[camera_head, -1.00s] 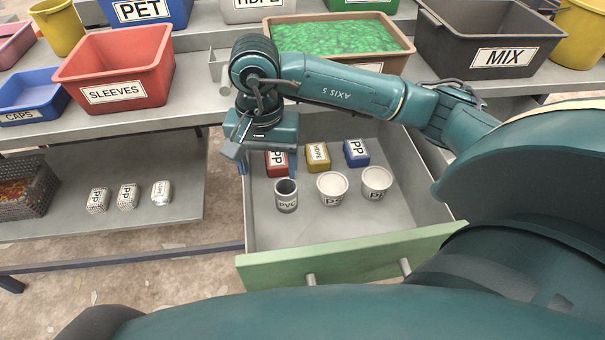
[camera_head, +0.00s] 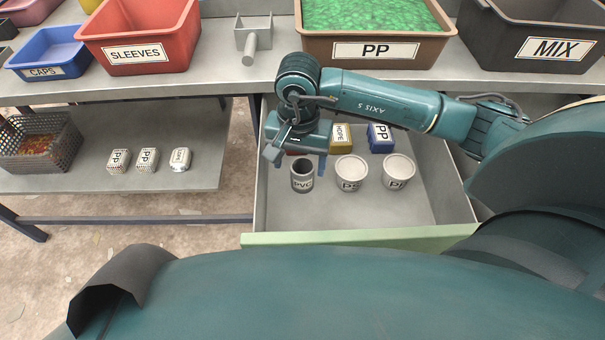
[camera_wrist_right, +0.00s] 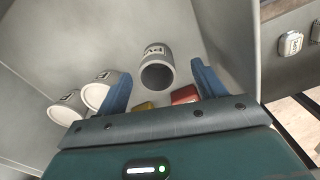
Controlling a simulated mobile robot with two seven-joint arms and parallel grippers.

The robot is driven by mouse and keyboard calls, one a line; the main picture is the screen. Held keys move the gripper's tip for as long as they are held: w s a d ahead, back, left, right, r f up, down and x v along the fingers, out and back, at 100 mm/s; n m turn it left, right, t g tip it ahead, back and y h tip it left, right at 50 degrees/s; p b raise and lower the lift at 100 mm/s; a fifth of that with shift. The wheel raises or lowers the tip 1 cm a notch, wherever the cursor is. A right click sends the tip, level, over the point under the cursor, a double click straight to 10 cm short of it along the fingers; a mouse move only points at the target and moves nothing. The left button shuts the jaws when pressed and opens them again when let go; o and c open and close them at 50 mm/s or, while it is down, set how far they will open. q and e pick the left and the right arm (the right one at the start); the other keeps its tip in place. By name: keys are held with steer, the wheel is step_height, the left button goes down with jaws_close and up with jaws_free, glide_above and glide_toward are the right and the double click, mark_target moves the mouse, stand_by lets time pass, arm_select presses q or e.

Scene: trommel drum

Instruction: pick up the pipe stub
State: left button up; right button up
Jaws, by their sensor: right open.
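The pipe stub (camera_head: 302,181) is a short grey cylinder labelled PVC, standing upright with its open end up in the open drawer. It also shows in the right wrist view (camera_wrist_right: 157,76), near the middle between the fingers. My right gripper (camera_head: 297,160) hangs just above and behind the stub in the head view. Its blue fingers are spread, with the stub beyond their tips in the wrist view (camera_wrist_right: 163,70). Nothing is held. My left gripper is not in view.
Two white cups (camera_head: 351,175) (camera_head: 398,172) stand right of the stub. Behind are a yellow block (camera_head: 341,137), a blue block (camera_head: 381,138) and a mostly hidden red block (camera_wrist_right: 184,95). The green drawer front (camera_head: 360,237) closes the near side. The drawer floor before the cups is clear.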

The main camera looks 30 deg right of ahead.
steer(key=f, duration=0.4)
steer(key=shift+d+f, duration=0.35)
steer(key=c, duration=1)
